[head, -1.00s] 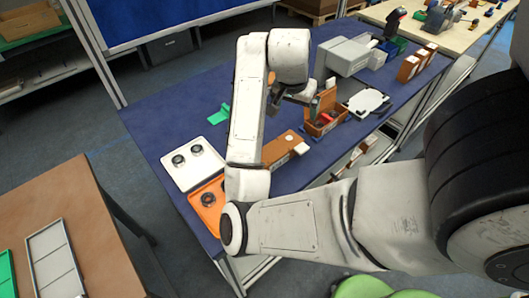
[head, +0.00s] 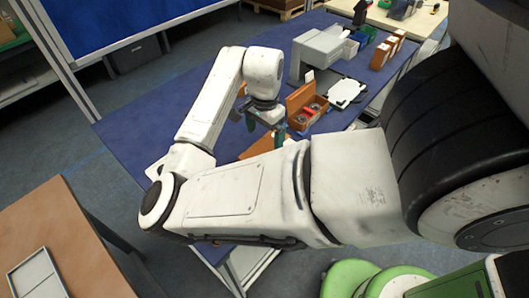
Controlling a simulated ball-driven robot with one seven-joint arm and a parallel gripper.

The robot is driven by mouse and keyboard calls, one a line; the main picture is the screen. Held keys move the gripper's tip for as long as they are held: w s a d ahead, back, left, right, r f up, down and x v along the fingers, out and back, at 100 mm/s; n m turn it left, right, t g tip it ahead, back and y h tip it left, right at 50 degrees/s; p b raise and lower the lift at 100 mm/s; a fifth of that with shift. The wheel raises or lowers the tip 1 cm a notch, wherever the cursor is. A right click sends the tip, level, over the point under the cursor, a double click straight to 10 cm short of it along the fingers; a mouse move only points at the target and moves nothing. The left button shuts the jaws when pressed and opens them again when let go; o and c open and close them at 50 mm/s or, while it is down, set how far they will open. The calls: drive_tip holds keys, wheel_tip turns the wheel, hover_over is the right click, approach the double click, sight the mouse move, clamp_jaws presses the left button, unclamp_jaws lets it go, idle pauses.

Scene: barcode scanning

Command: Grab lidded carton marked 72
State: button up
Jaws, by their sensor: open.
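An open-lidded brown carton (head: 292,122) stands on the blue table, with its lid raised and a red item and round parts inside. Brown cartons (head: 380,57) stand near the table's right edge, and another brown piece (head: 262,147) lies partly behind my arm. I cannot read a 72 on any of them. My gripper (head: 266,125) hangs over the table just left of the open carton, seen from behind and small. Its fingers are apart and nothing shows between them.
A light grey machine (head: 318,48) stands behind the open carton. A white plate-like item (head: 347,92) lies to its right. A brown table (head: 62,225) with a grey tray (head: 38,275) is at lower left. Green round seats (head: 350,278) stand at the front. The blue table's left part is clear.

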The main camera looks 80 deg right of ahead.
sight(265, 146)
wheel_tip(265, 146, down, 5)
drive_tip(key=shift+a+r+p, duration=0.1)
drive_tip(key=shift+a+p, duration=0.05)
drive_tip(key=shift+p, duration=0.35)
drive_tip(key=shift+c, duration=0.3)
drive_tip(key=shift+s, duration=0.1)
drive_tip(key=c, duration=1.1)
